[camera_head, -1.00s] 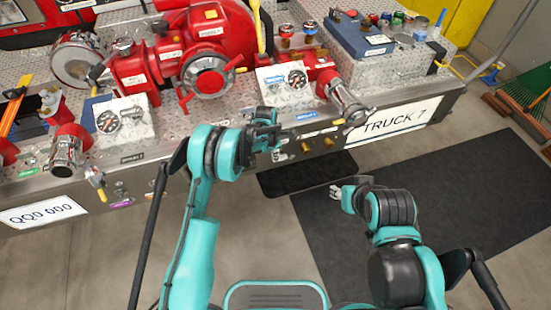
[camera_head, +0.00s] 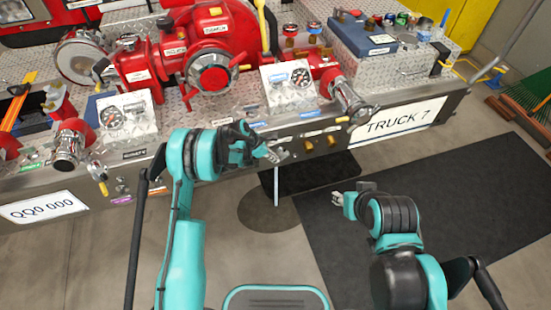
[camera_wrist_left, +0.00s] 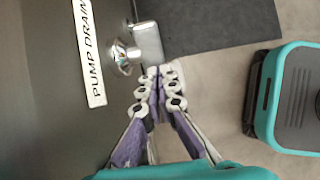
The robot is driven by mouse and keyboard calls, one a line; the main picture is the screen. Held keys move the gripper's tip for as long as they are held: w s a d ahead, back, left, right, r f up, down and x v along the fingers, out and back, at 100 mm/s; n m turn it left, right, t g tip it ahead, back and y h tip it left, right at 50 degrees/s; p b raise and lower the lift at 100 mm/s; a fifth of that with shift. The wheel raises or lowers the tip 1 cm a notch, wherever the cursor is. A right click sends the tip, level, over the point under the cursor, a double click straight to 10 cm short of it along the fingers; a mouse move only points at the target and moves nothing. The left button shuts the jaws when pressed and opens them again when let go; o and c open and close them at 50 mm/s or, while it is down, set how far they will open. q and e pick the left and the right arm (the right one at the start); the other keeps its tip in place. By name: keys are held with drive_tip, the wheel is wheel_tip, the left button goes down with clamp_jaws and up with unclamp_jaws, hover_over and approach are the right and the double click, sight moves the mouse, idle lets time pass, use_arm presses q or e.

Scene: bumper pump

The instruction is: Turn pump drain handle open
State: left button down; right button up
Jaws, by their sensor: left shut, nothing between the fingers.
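The pump drain handle (camera_wrist_left: 148,42) shows in the left wrist view as a grey metal lever on a chrome knob, next to the white "PUMP DRAIN" label (camera_wrist_left: 90,52). My left gripper (camera_wrist_left: 160,72) is shut and empty, its fingertips right by the lever's end; I cannot tell whether they touch. In the head view my left gripper (camera_head: 270,153) is at the truck's front panel, and I cannot make out the handle clearly there. A thin pale stream (camera_head: 276,187) drops below the panel. My right gripper (camera_head: 337,198) is away from the truck, above the dark mat; its opening is unclear.
The truck's metal edge carries a "TRUCK 7" plate (camera_head: 396,119), a chrome outlet (camera_head: 352,101) and a gauge panel (camera_head: 290,86). A dark round patch (camera_head: 268,212) lies on the floor beside the dark mat (camera_head: 420,200). Floor in front is clear.

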use_arm(q)
drive_tip(key=h, duration=0.1)
drive_tip(key=f+h, duration=0.1)
drive_tip(key=h, duration=0.1)
drive_tip(key=shift+f+t, duration=0.3)
drive_tip(key=shift+t, duration=0.1)
drive_tip(key=shift+f, duration=0.2)
drive_tip(key=shift+d+f, duration=0.1)
drive_tip(key=shift+f, duration=0.25)
drive_tip(key=shift+w+d+f, duration=0.1)
drive_tip(key=shift+f, duration=0.2)
idle(0.4)
